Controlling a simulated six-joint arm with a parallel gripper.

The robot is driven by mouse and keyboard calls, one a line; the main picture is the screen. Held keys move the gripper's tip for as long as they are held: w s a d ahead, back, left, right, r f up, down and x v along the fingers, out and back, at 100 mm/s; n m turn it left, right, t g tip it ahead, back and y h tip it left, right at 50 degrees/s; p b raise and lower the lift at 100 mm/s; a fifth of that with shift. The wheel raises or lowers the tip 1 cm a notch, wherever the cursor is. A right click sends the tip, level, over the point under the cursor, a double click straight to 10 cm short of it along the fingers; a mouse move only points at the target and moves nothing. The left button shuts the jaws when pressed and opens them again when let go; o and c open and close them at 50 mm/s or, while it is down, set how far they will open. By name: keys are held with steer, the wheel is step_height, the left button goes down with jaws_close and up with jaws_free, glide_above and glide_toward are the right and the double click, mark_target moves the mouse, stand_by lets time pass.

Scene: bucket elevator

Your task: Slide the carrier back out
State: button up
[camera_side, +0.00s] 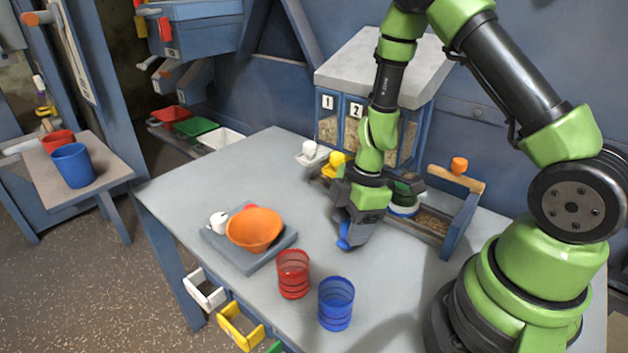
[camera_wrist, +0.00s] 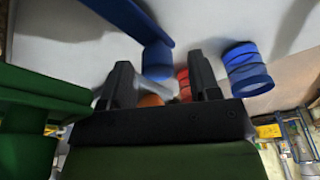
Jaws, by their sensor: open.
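A low carrier-like tray (camera_side: 433,220) with grain-coloured contents and a blue end panel sits below the numbered hopper box. A round container with a blue and white band (camera_side: 404,209) stands in it, partly hidden by my gripper. My gripper (camera_side: 347,232) points down over the table in front of it. A bright blue rounded piece (camera_side: 343,243) is at its fingertips. In the wrist view, the fingers (camera_wrist: 159,62) are apart, and a blue knob-like end (camera_wrist: 157,60) of a blue bar shows beyond the gap. Whether they touch it, or it belongs to the carrier, I cannot tell.
An orange bowl (camera_side: 254,228) rests on a grey plate (camera_side: 247,262) to the left. A red cup (camera_side: 293,274) and a blue cup (camera_side: 336,303) stand near the front edge. The hopper box (camera_side: 385,70) rises behind. The table's left rear is clear.

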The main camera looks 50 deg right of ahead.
steer(key=v, duration=0.4)
steer(key=shift+d+r, duration=0.2)
steer(key=shift+r, duration=0.2)
steer(key=shift+w+a+v, duration=0.1)
steer(key=shift+a+v, duration=0.1)
steer(key=shift+v, duration=0.8)
steer(key=shift+w+a+v, duration=0.1)
steer(key=shift+a+v, duration=0.05)
steer(key=shift+v, duration=0.8)
steer(key=shift+w+a+v, duration=0.1)
steer(key=shift+a+v, duration=0.1)
steer(key=shift+v, duration=0.8)
steer(key=shift+r, duration=0.1)
steer(key=s+a+r+m+t, duration=0.3)
steer(key=s+r+m, duration=0.2)
steer(key=r+m, duration=0.2)
steer(key=s+a+r+m+t, duration=0.3)
steer(key=s+r+m, duration=0.3)
steer(key=r+m, duration=0.2)
steer(key=shift+s+r+m, duration=0.25)
steer(key=shift+r+m, duration=0.05)
steer(key=shift+m, duration=0.2)
steer(key=shift+a, duration=0.1)
steer(key=shift+c, duration=0.2)
